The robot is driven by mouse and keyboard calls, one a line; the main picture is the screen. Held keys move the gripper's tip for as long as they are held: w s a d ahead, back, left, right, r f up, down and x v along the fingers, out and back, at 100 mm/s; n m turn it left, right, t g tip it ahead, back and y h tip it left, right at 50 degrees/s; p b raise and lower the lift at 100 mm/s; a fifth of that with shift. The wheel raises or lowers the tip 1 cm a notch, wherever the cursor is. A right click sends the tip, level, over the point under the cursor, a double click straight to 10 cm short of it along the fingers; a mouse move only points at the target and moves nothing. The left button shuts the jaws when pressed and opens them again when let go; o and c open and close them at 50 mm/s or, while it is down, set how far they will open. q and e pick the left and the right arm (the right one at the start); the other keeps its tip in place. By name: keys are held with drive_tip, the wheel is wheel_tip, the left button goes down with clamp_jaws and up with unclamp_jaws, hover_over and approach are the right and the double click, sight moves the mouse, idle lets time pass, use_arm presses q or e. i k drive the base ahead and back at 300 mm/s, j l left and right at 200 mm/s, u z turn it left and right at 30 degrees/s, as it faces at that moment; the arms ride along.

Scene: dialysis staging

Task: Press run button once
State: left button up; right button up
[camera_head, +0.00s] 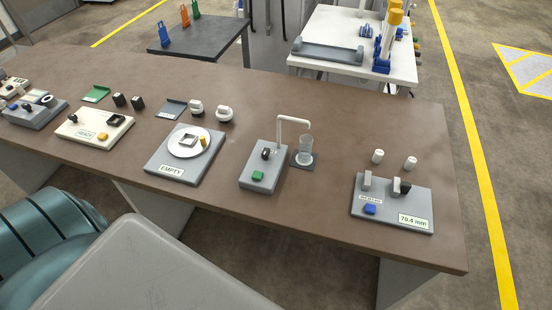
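No button carries a readable "run" label, so I cannot tell which one is the run button. A green button (258,175) sits on top of the grey dispenser box (262,185), which has a black knob (265,153) and a white bent spout. A yellow button (102,136) is on the cream device (78,133), whose label seems to read READY. A blue button (370,209) is on the grey gauge base (405,217) with a "70.4 mm" display. Neither of my grippers is in view.
A clear cup (305,152) stands under the spout on a dark pad. A round-plate device (189,141) labelled EMPTY is left of it. White cylinders (378,156) and black-and-white knobs (224,113) stand further back. The brown table (330,225) has bare room between devices.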

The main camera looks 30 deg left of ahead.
sight(257, 176)
drive_tip(key=u, duration=1.1)
